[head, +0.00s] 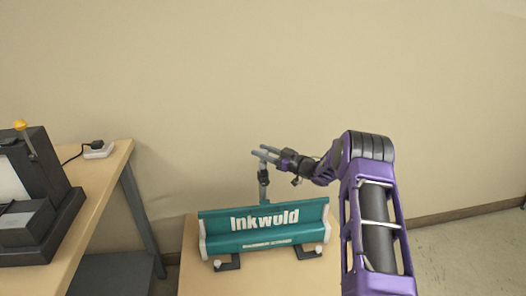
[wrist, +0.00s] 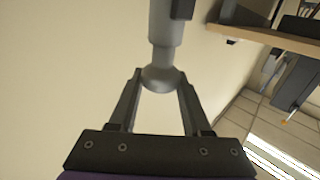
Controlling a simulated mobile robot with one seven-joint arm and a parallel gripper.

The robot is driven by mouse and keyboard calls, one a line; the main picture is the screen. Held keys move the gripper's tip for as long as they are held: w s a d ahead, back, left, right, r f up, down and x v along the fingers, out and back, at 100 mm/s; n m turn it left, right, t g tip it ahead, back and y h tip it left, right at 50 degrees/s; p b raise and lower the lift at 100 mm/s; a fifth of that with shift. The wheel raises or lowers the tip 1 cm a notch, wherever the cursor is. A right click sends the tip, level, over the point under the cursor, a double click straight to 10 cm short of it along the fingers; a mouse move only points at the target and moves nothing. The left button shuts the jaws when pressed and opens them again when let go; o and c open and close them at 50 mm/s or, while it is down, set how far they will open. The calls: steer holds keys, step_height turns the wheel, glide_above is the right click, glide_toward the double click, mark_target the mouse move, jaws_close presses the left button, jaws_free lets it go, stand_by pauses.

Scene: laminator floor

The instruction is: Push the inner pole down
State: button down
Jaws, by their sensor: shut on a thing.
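The inner pole (head: 263,165) is a thin grey rod that stands upright behind the teal "Inkwold" unit (head: 265,229) in the head view. A dark collar (head: 263,178) sits around the pole below its top. My gripper (head: 264,153) reaches in from the right, level with the pole's top. In the wrist view, the inner pole (wrist: 164,30) has a rounded grey end between the two fingertips. My gripper (wrist: 160,82) is shut on that end. The lower part of the pole is hidden behind the teal unit in the head view.
The teal unit stands on a small wooden table (head: 190,268). A taller desk (head: 100,180) at the left holds a dark machine (head: 35,200) with a yellow knob and a white power socket (head: 98,150). A beige wall is behind. Floor at the right is clear.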

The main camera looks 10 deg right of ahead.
steer(key=shift+s+f, duration=0.1)
steer(key=shift+f, duration=0.3)
steer(key=c, duration=0.6)
jaws_free()
steer(key=shift+o, duration=1.2)
steer(key=shift+r, duration=0.1)
steer(key=p+v, duration=0.1)
steer(key=v, duration=1.6)
steer(key=shift+r, duration=0.15)
